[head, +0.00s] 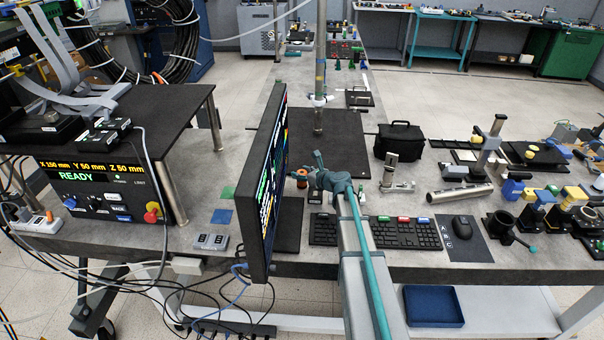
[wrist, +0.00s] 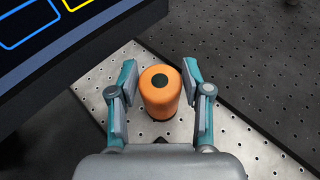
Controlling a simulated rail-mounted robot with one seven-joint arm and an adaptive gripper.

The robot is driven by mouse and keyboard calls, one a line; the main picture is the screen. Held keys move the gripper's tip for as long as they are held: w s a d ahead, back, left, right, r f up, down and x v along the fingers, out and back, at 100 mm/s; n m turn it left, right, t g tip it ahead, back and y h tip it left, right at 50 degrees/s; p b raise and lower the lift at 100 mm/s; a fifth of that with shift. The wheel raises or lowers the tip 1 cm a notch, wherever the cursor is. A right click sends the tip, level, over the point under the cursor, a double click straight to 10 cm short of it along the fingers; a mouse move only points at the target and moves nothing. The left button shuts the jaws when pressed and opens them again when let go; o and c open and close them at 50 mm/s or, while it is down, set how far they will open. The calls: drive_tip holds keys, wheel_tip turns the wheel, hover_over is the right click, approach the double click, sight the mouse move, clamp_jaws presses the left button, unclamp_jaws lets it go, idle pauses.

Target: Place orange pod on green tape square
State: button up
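The orange pod (wrist: 160,98) is a short upright cylinder with a dark round spot on top. In the wrist view it appears to stand on a silver perforated plate (wrist: 240,148). My gripper (wrist: 160,82) is open, with one finger on each side of the pod and a narrow gap showing at both sides. In the head view the pod (head: 302,173) is small, just right of the monitor, and my gripper (head: 309,179) reaches it from the right. The green tape square (head: 228,192) lies flat on the bench left of the monitor and looks bare.
The black monitor (head: 265,185) stands between the pod and the green square. A blue square (head: 221,216) and a small grey two-part device (head: 211,241) lie near the green one. Keyboards (head: 404,233) are at the front; a black bag (head: 399,141) stands behind right.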

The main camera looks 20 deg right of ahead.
drive_tip(key=shift+o, duration=0.8)
drive_tip(key=shift+r, duration=0.15)
drive_tip(key=b+v, duration=0.2)
drive_tip(key=v, duration=0.9)
drive_tip(key=shift+s, duration=0.1)
drive_tip(key=shift+o, duration=0.5)
drive_tip(key=shift+s+d+r+b, duration=0.2)
drive_tip(key=shift+s+b, duration=0.1)
drive_tip(key=shift+s, duration=0.05)
